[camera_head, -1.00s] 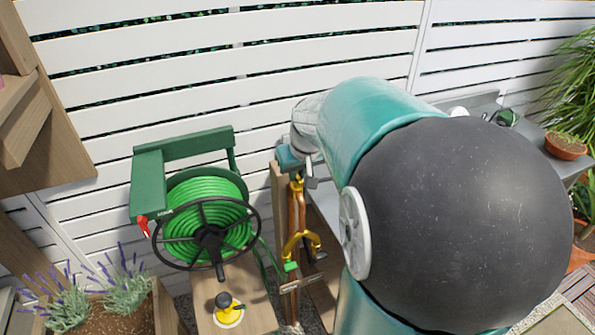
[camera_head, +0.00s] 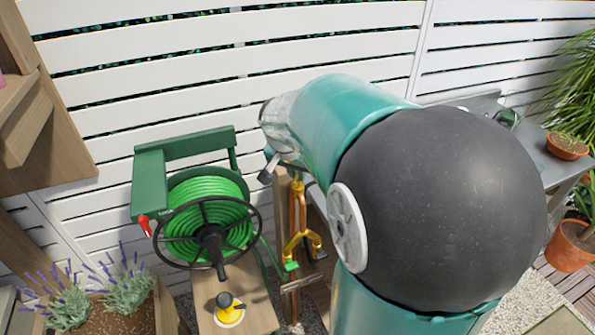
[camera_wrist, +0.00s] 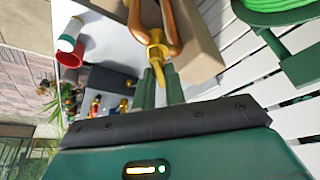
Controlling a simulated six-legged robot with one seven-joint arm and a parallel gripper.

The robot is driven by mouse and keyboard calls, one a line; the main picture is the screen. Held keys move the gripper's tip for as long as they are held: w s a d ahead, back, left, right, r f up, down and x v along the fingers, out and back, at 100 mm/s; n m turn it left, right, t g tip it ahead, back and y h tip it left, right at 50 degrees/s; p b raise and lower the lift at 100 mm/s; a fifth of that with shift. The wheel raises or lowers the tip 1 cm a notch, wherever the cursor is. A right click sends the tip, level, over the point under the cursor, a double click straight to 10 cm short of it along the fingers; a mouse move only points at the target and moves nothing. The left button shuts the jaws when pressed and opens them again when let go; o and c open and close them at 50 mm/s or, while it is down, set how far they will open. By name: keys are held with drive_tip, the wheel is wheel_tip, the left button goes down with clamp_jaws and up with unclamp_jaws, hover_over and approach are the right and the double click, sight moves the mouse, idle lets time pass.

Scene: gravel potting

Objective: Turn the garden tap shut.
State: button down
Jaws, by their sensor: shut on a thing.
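The garden tap is copper and brass, on a wooden post (camera_head: 283,215); its copper pipe and brass fork (camera_head: 301,240) show in the head view. In the wrist view the brass tap (camera_wrist: 157,48) hangs from a copper loop, with a yellow lever (camera_wrist: 164,72) pointing toward me. My gripper (camera_wrist: 162,88) has its two green fingers close together around the lever's tip, shut on it. In the head view my gripper (camera_head: 268,170) is at the top of the post, tilted, and its contact with the lever is hidden there.
A green hose reel (camera_head: 208,220) stands left of the post. A yellow-and-black sprayer part (camera_head: 228,308) sits on a wooden board below. A lavender planter (camera_head: 110,310) is at lower left. A white slatted fence (camera_head: 330,40) closes the back. A grey bench (camera_head: 540,150) with a potted plant is right.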

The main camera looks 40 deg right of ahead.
drive_tip(key=m+g, duration=0.1)
drive_tip(key=m, duration=0.1)
drive_tip(key=m+g, duration=0.1)
drive_tip(key=m, duration=0.2)
drive_tip(key=shift+w+m+h, duration=0.2)
drive_tip(key=shift+m+h, duration=0.1)
drive_tip(key=shift+m+g, duration=0.7)
drive_tip(key=shift+m, duration=1.1)
drive_tip(key=c, duration=1.5)
unclamp_jaws()
drive_tip(key=shift+o, duration=0.2)
drive_tip(key=v, duration=1.4)
drive_tip(key=shift+w, duration=0.15)
drive_tip(key=shift+d, duration=0.15)
